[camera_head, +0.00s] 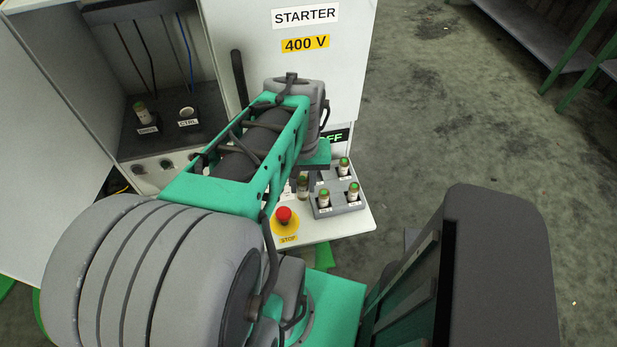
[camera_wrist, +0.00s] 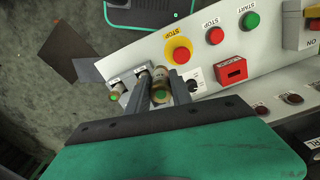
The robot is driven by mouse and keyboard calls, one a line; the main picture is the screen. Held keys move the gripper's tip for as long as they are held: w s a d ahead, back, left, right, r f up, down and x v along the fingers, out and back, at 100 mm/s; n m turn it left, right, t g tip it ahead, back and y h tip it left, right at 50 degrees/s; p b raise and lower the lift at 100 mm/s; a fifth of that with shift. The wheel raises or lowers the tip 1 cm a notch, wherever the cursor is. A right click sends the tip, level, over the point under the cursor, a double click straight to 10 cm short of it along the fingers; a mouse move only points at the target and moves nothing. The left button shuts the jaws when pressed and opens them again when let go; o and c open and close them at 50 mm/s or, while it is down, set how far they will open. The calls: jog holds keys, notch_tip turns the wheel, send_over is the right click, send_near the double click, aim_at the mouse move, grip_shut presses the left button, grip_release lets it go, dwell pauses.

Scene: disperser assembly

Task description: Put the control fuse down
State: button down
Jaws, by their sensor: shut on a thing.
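In the wrist view my gripper (camera_wrist: 160,92) is shut on a fuse (camera_wrist: 160,97) with a green end, which I take to be the control fuse. The grey fuse tray (camera_wrist: 116,77) lies just beside the fingers. In the head view the fuse tray (camera_head: 348,209) stands on the white ledge with several green-topped fuses upright in it. A fuse-like body (camera_head: 302,187) shows at the tray's left edge, below my wrist, partly hidden. I cannot tell whether the held fuse touches the tray or ledge. The CTRL socket (camera_head: 187,113) in the cabinet is empty.
A fuse (camera_head: 141,112) stands in the other cabinet socket, left of CTRL. The red stop button (camera_head: 284,215) is close to the tray on the ledge. The white STARTER panel (camera_head: 300,60) rises behind my wrist. Open floor lies right of the ledge.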

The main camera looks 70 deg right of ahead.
jog(key=shift+w+d+f+p, duration=0.2)
jog(key=shift+d+f+p, duration=0.15)
jog(key=shift+d+f, duration=3.1)
jog(key=shift+w+d+f+p, duration=0.15)
jog(key=shift+d+f+p, duration=0.2)
jog(key=shift+d+f, duration=3.05)
jog(key=c, duration=1.1)
grip_release()
jog(key=shift+d+r, duration=0.1)
jog(key=shift+r, duration=0.1)
jog(key=shift+c, duration=0.2)
notch_tip(320, 180, up, 12)
jog(key=shift+r+b, duration=0.2)
jog(key=shift+b, duration=0.15)
